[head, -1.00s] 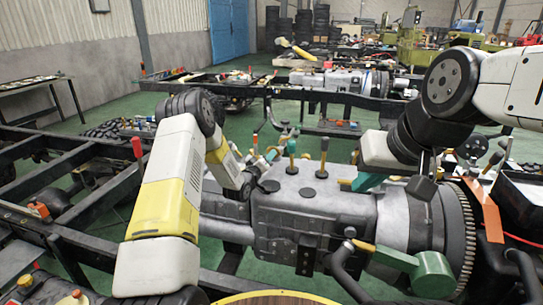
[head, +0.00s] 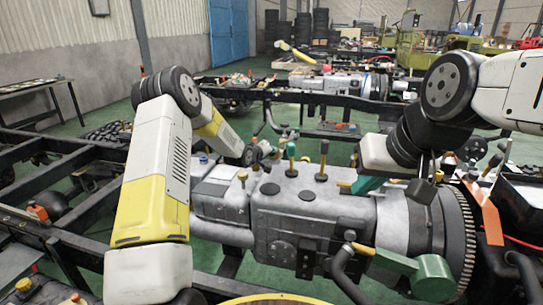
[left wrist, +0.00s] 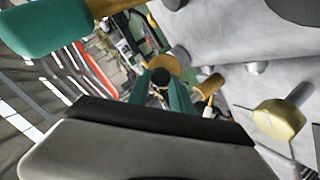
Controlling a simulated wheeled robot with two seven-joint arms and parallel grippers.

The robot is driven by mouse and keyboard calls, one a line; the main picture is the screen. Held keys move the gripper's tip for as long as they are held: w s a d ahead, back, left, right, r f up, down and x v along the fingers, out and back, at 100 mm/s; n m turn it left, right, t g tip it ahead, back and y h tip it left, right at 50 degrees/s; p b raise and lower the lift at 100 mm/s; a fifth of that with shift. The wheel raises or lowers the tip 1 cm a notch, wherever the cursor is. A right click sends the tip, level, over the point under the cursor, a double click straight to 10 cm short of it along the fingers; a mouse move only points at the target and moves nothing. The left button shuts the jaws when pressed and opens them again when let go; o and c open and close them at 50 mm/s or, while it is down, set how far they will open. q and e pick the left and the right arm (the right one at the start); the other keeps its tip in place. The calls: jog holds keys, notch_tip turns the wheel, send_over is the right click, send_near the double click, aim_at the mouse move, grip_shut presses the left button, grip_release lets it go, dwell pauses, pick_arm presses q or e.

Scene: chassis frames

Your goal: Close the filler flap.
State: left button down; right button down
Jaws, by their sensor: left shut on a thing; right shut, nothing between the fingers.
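The grey gearbox housing (head: 325,215) lies across the middle of the head view. I cannot tell which part is the filler flap. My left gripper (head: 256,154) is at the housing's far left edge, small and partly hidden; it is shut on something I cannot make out. In the left wrist view, brass knobs (left wrist: 280,120) stand on the grey casing and a teal handle (left wrist: 55,32) is close by. My right gripper (head: 422,188) is shut and empty above the housing's right end.
A green lever (head: 425,272) sticks out at the front right. An orange strip (head: 482,210) rises beside the toothed ring (head: 466,245). Black frame rails (head: 75,195) run at the left.

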pick_arm(q)
jog(key=shift+w+d+r+g+y, duration=0.15)
jog(key=shift+w+r+g+y, duration=0.2)
jog(key=shift+w+g, duration=0.45)
jog(key=shift+s+g, duration=0.2)
jog(key=shift+g, duration=0.1)
jog(key=c, duration=1.1)
grip_release()
jog(key=shift+c, duration=0.2)
jog(key=v, duration=0.7)
jog(key=shift+s+r, duration=0.25)
